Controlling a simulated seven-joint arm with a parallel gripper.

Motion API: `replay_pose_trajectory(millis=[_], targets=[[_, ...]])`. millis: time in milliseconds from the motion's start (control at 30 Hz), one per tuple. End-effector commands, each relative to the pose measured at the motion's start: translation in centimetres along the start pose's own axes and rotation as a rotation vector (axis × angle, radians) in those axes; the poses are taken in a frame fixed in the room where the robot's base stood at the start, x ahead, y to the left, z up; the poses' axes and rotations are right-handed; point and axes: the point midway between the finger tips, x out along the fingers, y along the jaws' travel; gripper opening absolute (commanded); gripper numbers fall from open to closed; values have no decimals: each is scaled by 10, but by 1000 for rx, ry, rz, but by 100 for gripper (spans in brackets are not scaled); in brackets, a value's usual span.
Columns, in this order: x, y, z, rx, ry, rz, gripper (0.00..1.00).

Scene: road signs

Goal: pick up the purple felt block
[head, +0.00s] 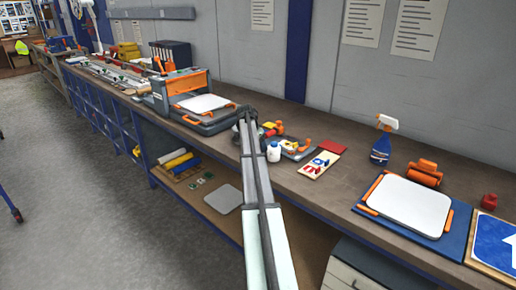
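I cannot make out a purple felt block in the head view; it may be hidden behind my arm or too small to tell. My arm reaches forward over the workbench (345,193). My gripper (246,114) is at its far end, small and dark, near the orange-and-grey machine. Its fingers are too small to tell open from shut, and I see nothing clearly held. Right of it are small red, orange and yellow items (272,128) and a white bottle (273,152). A pale board (313,170) with red and blue shapes lies farther right, by a flat red square (333,147).
The orange-and-grey machine (180,88) stands left of my gripper. Toward the right are a blue spray bottle (381,150), an orange roller-like tool (425,174), a white panel (410,205) on a blue mat, a red item (489,201) and a blue sign (494,242). Bare bench lies before the spray bottle.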

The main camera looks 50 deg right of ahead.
Motion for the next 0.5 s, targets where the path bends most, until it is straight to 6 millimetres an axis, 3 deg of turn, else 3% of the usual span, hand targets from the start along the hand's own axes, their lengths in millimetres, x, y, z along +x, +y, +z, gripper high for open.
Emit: replay_pose_trajectory(millis=[67, 500], targets=[[0, 0, 0, 0, 0, 0, 60], [0, 0, 0, 0, 0, 0, 18]])
